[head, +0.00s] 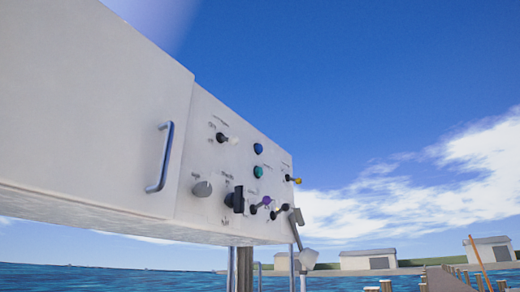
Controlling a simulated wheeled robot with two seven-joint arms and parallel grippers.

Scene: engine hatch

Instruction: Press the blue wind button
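The blue button (258,148) is a small round button on the upper middle of the white control panel (215,105) in the head view. A teal button (258,171) sits just below it. The labels on the panel are too small to read. Neither of my grippers shows in the head view, and nothing is in front of the blue button.
A white-tipped switch (228,139), a grey knob (202,189), a black handle (236,200), a purple-tipped lever (262,203) and a yellow-tipped lever (293,180) surround the buttons. A metal handle (160,158) stands out left. Water and sheds lie behind.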

